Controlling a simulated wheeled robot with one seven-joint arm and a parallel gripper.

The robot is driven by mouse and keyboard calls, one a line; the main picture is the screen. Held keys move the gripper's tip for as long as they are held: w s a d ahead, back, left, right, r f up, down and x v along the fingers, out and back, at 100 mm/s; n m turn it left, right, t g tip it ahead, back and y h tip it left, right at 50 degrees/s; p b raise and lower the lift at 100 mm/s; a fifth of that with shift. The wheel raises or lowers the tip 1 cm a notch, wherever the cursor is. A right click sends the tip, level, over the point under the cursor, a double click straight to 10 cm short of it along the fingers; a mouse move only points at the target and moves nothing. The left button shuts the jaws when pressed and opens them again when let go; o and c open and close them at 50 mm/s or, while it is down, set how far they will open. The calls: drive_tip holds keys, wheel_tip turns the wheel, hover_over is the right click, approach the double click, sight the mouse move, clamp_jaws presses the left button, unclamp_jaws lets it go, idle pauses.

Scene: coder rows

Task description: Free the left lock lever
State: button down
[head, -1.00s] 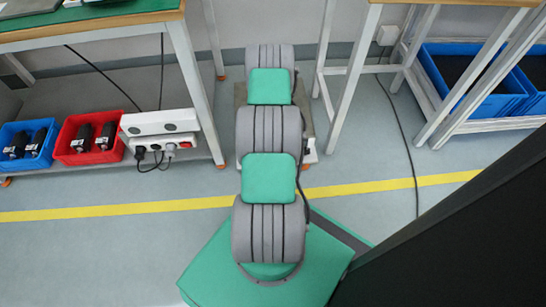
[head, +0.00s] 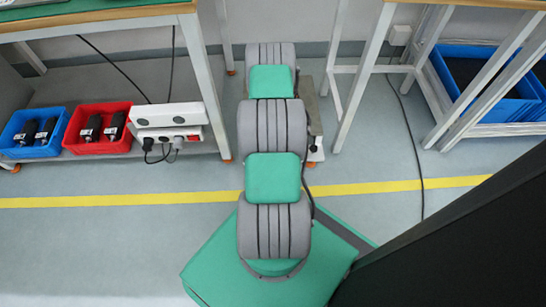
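No lock lever can be made out in the head view. My gripper is not in view. Only my own grey and green arm links show, running up the middle of the picture above my green base.
A green-topped bench (head: 100,22) stands at the upper left. Below it are a blue bin (head: 33,133) and a red bin (head: 97,130) with black parts, and a white socket box (head: 170,122). A blue crate (head: 485,85) sits at right. A yellow line (head: 380,187) crosses open floor.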

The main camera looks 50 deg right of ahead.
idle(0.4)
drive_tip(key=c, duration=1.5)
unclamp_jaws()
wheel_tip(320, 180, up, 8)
drive_tip(key=p, duration=0.3)
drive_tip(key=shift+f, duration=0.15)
